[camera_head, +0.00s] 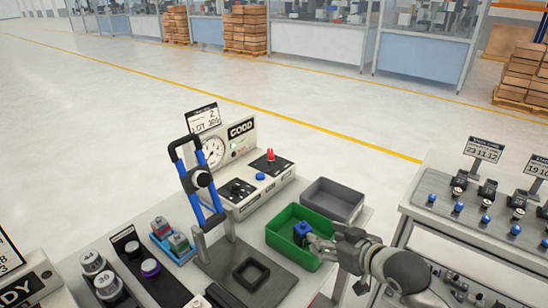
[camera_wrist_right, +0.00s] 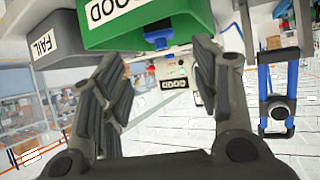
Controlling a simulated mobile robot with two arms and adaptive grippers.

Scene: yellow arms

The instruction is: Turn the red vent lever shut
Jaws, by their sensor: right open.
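The red vent lever (camera_head: 270,155) stands up from a black plate on the right part of the light control box (camera_head: 262,185). My right gripper (camera_head: 314,242) is at the green bin, in front of and to the right of the lever and well apart from it. The right wrist view shows its two fingers (camera_wrist_right: 157,70) spread, with nothing between them. My left gripper is not in view.
The green bin (camera_head: 272,237) holds a blue-topped part (camera_head: 302,229) beside my right gripper. A grey bin (camera_head: 333,200) stands behind it. A press with blue posts (camera_head: 194,202) stands left of the green bin. A blue button (camera_head: 260,177) is near the lever.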

